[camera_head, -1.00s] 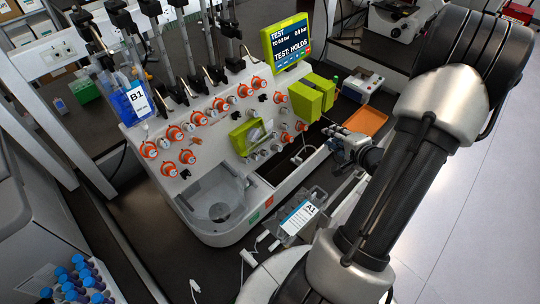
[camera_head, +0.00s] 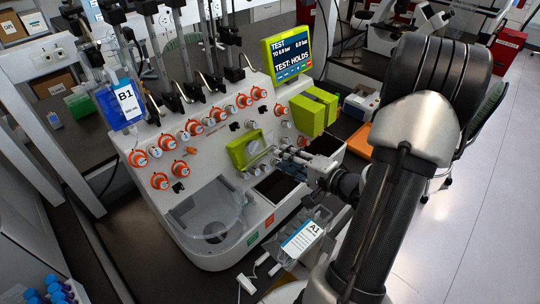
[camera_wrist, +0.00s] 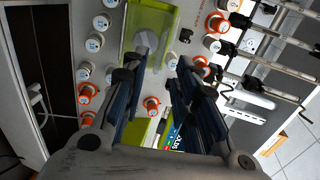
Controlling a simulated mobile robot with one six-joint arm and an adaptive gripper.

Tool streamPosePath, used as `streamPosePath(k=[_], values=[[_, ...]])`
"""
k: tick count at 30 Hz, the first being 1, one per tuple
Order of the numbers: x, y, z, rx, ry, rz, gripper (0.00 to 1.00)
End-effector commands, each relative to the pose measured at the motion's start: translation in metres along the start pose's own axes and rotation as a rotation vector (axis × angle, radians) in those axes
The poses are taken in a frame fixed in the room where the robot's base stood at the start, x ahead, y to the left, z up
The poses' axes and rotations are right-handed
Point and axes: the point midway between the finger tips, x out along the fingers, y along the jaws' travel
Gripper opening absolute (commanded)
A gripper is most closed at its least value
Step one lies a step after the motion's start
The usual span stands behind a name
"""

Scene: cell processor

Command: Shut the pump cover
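The pump, with its lime-green cover (camera_head: 238,153), sits on the white machine's front panel. In the wrist view, the cover (camera_wrist: 169,22) shows as a translucent lime panel around a grey round pump head (camera_wrist: 147,39). It seems to stand out from the panel, but its exact angle is hard to tell. My gripper (camera_head: 277,154) is just right of the pump in the head view, pointing left at it. In the wrist view, my gripper (camera_wrist: 158,72) has its two dark fingers spread, with nothing clearly held between them. I cannot tell whether a finger touches the cover.
Orange-ringed knobs (camera_head: 190,127) crowd the panel around the pump. Another lime-green box (camera_head: 306,115) stands to the right, below the screen (camera_head: 290,55) reading "TEST: HOLDS". A clear bowl (camera_head: 208,215) is lower left. A bag labelled A1 (camera_head: 302,238) hangs below my gripper.

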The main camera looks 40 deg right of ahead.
Motion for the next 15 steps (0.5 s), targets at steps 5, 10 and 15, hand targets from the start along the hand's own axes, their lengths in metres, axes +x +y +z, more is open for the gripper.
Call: streamPosePath(k=[5, 10, 15], values=[[0.037, 0.002, 0.002, -0.001, -0.005, -0.001, 0.27], [0.059, 0.001, 0.001, -0.001, -0.003, 0.000, 0.27], [0.067, 0.000, 0.001, 0.000, -0.001, 0.000, 0.27]])
